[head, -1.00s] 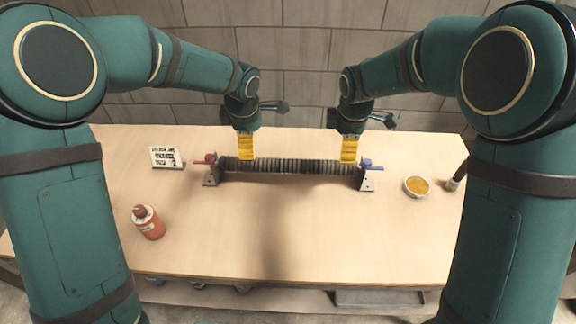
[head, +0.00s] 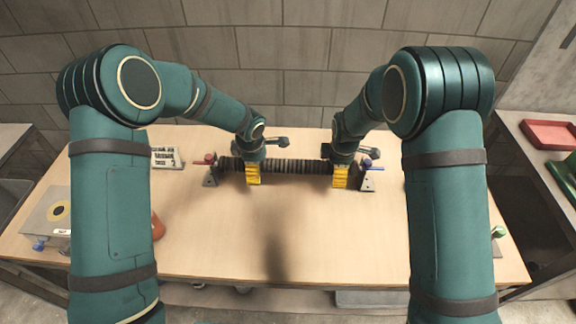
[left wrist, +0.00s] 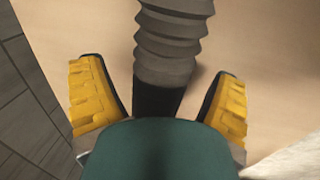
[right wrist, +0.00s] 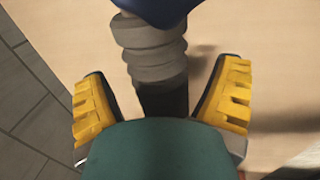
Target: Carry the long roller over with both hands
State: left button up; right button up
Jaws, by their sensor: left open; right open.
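The long roller (head: 290,165) is dark and ribbed. It lies level across two small grey stands, with a red knob (head: 208,158) at the left stand (head: 210,178) and a blue knob (head: 367,163) at the right stand (head: 367,181). My left gripper (head: 252,178) is open around the roller's left part. My right gripper (head: 340,180) is open around its right part. In the left wrist view the roller (left wrist: 172,50) passes between the yellow fingers, apart from both. The right wrist view shows the roller (right wrist: 152,50) likewise between open fingers.
A small sign (head: 166,157) stands at the back left of the table. An orange bottle (head: 158,226) is partly hidden by my left arm. A grey box (head: 50,208) sits at the left. A red tray (head: 550,133) lies on a right-hand surface. The table's front middle (head: 280,230) is clear.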

pick_arm(q)
jog(key=shift+f, duration=0.2)
pick_arm(e)
jog(key=shift+f, duration=0.2)
pick_arm(q)
jog(key=c, duration=1.4)
pick_arm(e)
jog(key=c, duration=1.4)
pick_arm(q)
jog(key=shift+w, duration=0.1)
pick_arm(e)
jog(key=shift+w, duration=0.1)
pick_arm(q)
jog(key=shift+r, duration=0.15)
pick_arm(e)
jog(key=shift+r, duration=0.15)
